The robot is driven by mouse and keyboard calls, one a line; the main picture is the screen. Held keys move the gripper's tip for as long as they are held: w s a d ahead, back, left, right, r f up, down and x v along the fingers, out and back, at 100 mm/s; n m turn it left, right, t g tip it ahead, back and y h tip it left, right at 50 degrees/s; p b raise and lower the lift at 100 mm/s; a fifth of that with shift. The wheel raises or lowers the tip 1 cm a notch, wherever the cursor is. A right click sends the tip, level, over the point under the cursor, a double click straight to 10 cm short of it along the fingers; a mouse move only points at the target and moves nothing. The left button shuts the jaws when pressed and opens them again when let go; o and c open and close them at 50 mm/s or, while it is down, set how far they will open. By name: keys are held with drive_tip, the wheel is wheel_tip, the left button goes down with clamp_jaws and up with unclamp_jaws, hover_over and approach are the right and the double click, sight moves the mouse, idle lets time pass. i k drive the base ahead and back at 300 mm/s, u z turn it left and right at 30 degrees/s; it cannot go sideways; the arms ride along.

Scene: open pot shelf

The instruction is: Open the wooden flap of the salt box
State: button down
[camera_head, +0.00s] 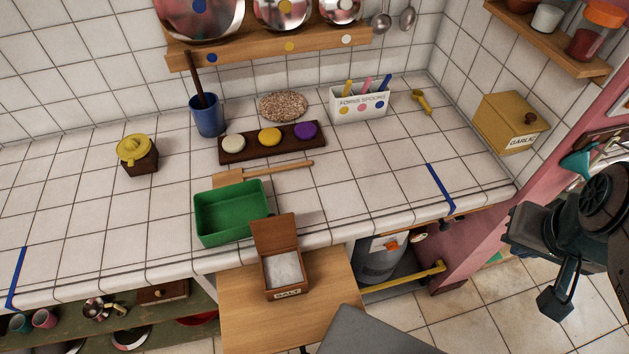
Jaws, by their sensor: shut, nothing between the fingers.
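The salt box (287,293) is a small brown wooden box with a "SALT" label on its front. It stands on a pull-out wooden board (238,318) below the counter edge. Its wooden flap (275,233) stands up at the back, raised off the opening. White salt (284,268) shows inside. My gripper (556,303) is shut and empty at the far right, over the floor, well apart from the box.
A green tray (215,222) sits on the counter's front edge, just behind and left of the flap. A wooden spatula (270,172) lies behind it. A yellow box marked "GARLIC" (510,122) stands at the right wall. The board right of the salt box is clear.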

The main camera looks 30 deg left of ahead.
sight(274, 232)
drive_tip(key=z, duration=0.2)
drive_tip(key=k, duration=1.4)
drive_tip(key=u, duration=1.5)
drive_tip(key=i, duration=1)
drive_tip(key=u, duration=0.05)
